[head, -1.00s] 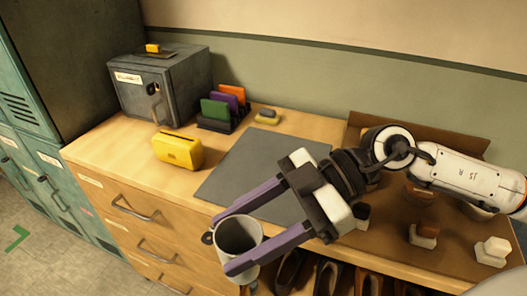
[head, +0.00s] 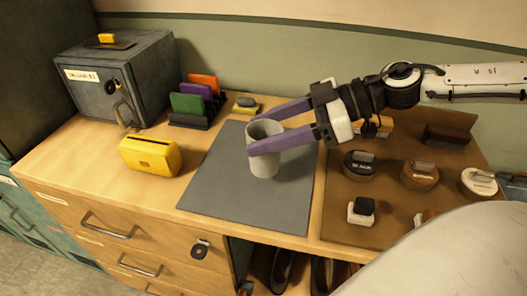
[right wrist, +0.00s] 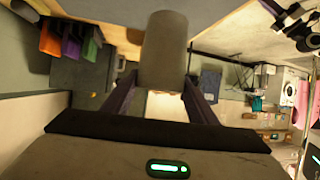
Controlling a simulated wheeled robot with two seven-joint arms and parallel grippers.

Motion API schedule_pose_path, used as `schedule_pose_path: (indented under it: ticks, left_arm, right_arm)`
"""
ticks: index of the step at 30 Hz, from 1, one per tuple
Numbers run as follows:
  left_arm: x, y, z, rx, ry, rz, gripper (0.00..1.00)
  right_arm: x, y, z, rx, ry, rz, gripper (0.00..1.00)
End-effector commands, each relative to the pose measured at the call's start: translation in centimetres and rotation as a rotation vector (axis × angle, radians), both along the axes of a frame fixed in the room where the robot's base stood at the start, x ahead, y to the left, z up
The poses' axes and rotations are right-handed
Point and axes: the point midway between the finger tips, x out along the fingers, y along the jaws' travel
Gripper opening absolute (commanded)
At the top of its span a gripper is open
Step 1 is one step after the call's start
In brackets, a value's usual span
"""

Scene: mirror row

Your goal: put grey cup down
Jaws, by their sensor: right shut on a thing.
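The grey cup (head: 263,164) is upright over the grey mat (head: 222,185) on the wooden counter. My right gripper (head: 265,136) comes in from the right, its two purple fingers shut on the cup near its upper part. I cannot tell whether the cup's base touches the mat. In the right wrist view the cup (right wrist: 166,48) fills the space between the fingers. My left gripper is not in view.
A yellow tin (head: 151,156) and a grey lockbox (head: 117,82) stand to the left. A rack of coloured cards (head: 192,106) and a small sponge-like block (head: 246,105) are behind. Shoe polish tins and brushes sit on the brown board (head: 345,221) at right.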

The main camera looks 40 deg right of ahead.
Motion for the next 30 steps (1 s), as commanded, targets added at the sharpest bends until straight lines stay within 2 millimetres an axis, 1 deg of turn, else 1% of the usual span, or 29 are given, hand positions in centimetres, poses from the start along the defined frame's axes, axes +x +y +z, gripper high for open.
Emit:
schedule_pose_path:
  ticks: [2, 7, 10, 22, 23, 24, 26, 30]
  left_arm:
    - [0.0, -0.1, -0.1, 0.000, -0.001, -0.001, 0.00]
    - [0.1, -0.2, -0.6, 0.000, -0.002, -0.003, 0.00]
    - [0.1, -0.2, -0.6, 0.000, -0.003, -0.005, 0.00]
    - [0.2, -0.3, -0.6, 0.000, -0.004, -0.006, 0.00]
    - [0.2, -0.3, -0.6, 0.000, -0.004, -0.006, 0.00]
    - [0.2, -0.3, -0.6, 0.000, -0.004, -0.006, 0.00]
    - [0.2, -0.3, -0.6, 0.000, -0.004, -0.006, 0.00]
    - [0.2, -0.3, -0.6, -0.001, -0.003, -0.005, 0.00]
  right_arm:
    - [0.1, 0.0, -0.6, 0.000, -0.003, 0.000, 0.11]
    - [0.1, 0.1, -3.1, 0.002, -0.002, 0.001, 0.11]
    - [0.0, 0.1, -4.1, 0.000, -0.003, 0.002, 0.11]
    - [0.0, 0.1, -4.6, 0.000, -0.001, 0.001, 0.11]
    - [0.0, 0.1, -4.6, 0.000, 0.000, 0.001, 0.54]
    - [0.0, 0.0, -4.6, -0.001, -0.001, 0.002, 0.61]
    - [0.0, 0.1, -4.6, -0.001, -0.001, 0.002, 0.71]
    - [0.0, 0.0, -4.6, -0.001, -0.001, 0.002, 0.71]
